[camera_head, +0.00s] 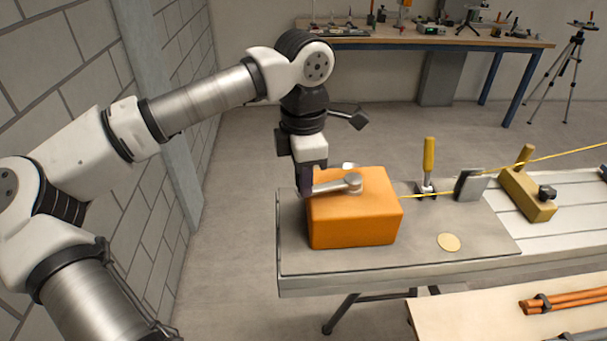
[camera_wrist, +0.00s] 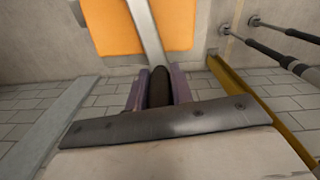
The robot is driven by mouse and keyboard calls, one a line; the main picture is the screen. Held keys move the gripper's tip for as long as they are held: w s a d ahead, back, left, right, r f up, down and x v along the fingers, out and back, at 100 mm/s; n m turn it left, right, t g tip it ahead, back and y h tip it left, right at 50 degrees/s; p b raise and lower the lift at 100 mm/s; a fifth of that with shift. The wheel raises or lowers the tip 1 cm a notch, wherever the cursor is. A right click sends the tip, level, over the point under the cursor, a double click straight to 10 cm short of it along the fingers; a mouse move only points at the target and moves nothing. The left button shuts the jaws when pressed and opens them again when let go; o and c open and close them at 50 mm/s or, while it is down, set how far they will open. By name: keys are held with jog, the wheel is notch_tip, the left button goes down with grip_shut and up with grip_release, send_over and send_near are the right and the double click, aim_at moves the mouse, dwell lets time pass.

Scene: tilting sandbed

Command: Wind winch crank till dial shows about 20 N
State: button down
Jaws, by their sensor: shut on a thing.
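The orange winch box (camera_head: 350,220) stands on a grey plate at the bed's left end. A silver crank arm (camera_head: 338,185) lies across its top, running left from a round hub. My gripper (camera_head: 305,184) is at the box's left edge, pointing down at the crank's outer end. In the wrist view, my gripper (camera_wrist: 155,92) has its purple fingers shut on the dark crank handle (camera_wrist: 159,88), with the crank arm (camera_wrist: 147,35) running up over the orange box (camera_wrist: 105,25). A yellow cord (camera_head: 550,157) runs right from the winch. I cannot make out a dial or reading.
Right of the winch stand a yellow-handled clamp (camera_head: 428,165), a dark upright plate (camera_head: 469,186) and a wooden block (camera_head: 527,195). A flat tan disc (camera_head: 448,242) lies on the plate. A block wall (camera_head: 55,75) is at left. A workbench (camera_head: 390,43) stands behind.

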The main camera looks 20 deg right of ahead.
jog(key=shift+w, duration=0.1)
jog(key=shift+w+f+m+b, duration=0.1)
jog(key=shift+w+m+b, duration=0.4)
jog(key=shift+m, duration=0.1)
jog(key=shift+w+d+r+m+b, duration=0.1)
jog(key=shift+w+d+m+b, duration=0.1)
jog(key=shift+w+m, duration=0.5)
jog(key=shift+w+d+r+m+b, duration=0.1)
jog(key=shift+w+d+m+b, duration=0.1)
jog(key=shift+w+m, duration=0.45)
jog(key=shift+w, duration=0.15)
jog(key=c, duration=1.2)
grip_release()
jog(key=shift+c, duration=0.2)
notch_tip(320, 180, up, 14)
jog(key=shift+f+b, duration=0.15)
jog(key=shift+b, duration=0.3)
